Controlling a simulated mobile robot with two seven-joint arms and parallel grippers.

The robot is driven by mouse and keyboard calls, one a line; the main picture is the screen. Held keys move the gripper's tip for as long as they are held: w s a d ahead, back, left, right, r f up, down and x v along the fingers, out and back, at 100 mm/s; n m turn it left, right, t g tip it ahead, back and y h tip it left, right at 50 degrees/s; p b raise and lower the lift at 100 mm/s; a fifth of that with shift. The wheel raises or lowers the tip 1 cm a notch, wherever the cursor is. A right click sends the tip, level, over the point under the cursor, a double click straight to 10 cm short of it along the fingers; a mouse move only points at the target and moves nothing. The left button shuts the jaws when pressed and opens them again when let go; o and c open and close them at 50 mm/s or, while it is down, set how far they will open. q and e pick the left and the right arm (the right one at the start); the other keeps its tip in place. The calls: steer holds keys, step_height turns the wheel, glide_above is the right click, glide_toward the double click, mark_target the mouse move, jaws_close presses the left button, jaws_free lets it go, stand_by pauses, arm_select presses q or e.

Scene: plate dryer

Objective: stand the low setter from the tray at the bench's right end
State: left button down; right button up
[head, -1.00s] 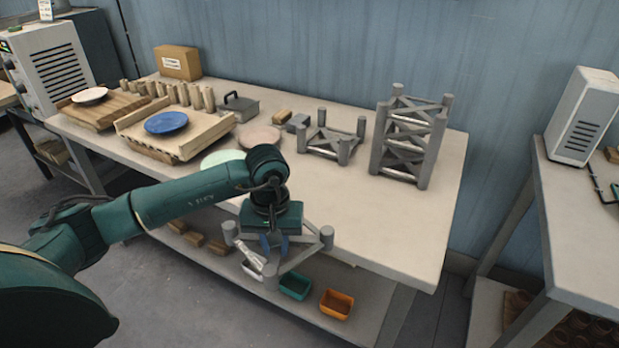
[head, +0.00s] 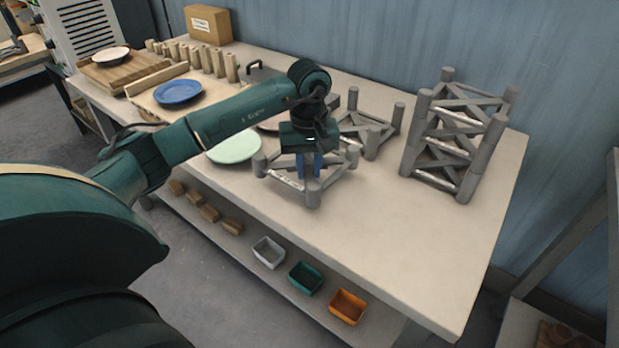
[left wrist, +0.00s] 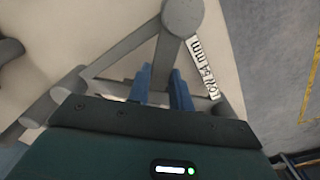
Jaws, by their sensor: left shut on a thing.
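My left gripper (head: 309,168) points down with its blue fingers closed on a grey low setter (head: 313,193), a frame of round posts and cross bars. The setter is upright over the front middle of the bench (head: 420,255); I cannot tell whether its posts touch the top. In the left wrist view, a post and bars of the setter (left wrist: 183,16) show beyond the fingers (left wrist: 160,88), with a white label marked in mm. The bench's right end is bare in front of a tall grey setter (head: 455,135). My right gripper is not in view.
Another low grey setter (head: 372,130) stands just behind the held one, partly hidden by my arm. A pale green plate (head: 234,148) lies to the left. A blue plate (head: 178,92) rests farther left. Coloured bins, one orange (head: 347,306), sit on the lower shelf.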

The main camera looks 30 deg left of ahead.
mark_target(309, 172)
arm_select(q)
steer(key=shift+f, duration=1.85)
steer(key=shift+f, duration=0.2)
steer(key=c, duration=1.3)
jaws_free()
steer(key=shift+o, duration=0.2)
steer(key=shift+r, duration=0.1)
step_height(309, 172, up, 12)
steer(key=shift+r+b, duration=0.1)
steer(key=shift+b, duration=0.2)
